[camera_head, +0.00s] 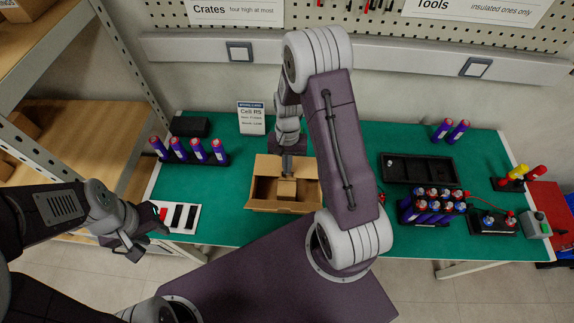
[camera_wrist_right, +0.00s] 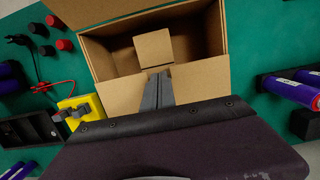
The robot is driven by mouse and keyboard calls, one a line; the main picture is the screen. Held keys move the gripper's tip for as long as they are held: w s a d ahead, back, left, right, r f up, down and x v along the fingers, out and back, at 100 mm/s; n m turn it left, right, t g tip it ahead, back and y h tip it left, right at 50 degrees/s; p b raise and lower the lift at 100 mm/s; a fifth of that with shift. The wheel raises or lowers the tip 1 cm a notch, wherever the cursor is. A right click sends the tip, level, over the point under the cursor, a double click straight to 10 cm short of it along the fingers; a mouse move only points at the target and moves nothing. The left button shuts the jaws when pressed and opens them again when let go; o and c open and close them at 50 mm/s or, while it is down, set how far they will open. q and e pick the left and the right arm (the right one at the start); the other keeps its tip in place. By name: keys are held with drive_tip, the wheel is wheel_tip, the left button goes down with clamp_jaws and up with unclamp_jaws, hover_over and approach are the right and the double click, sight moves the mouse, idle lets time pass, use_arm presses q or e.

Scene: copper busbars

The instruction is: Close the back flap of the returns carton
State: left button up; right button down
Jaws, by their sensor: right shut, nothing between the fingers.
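The brown returns carton (camera_head: 284,206) stands open on the green table, with a small box (camera_head: 286,188) inside it. In the right wrist view the carton's back flap (camera_wrist_right: 203,84) is nearest my gripper, and the front flap is spread outward at the top. The small box (camera_wrist_right: 153,48) shows inside there too. My right gripper (camera_head: 287,172) is shut and empty at the carton's back side. Its fingertips (camera_wrist_right: 158,76) overlap the back flap in view; I cannot tell if they touch it. My left gripper (camera_head: 132,249) hangs at the table's front left, away from the carton; its opening is unclear.
Blue cells in a rack (camera_head: 200,155) stand left of the carton, with a sign (camera_head: 251,118) behind. A black tray (camera_head: 426,169) and a crate of several cells (camera_head: 430,205) stand to the right. My right arm hides part of the table between them.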

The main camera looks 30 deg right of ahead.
wheel_tip(320, 180, up, 14)
drive_tip(key=p, duration=0.3)
drive_tip(key=shift+f, duration=0.2)
drive_tip(key=shift+w, duration=0.1)
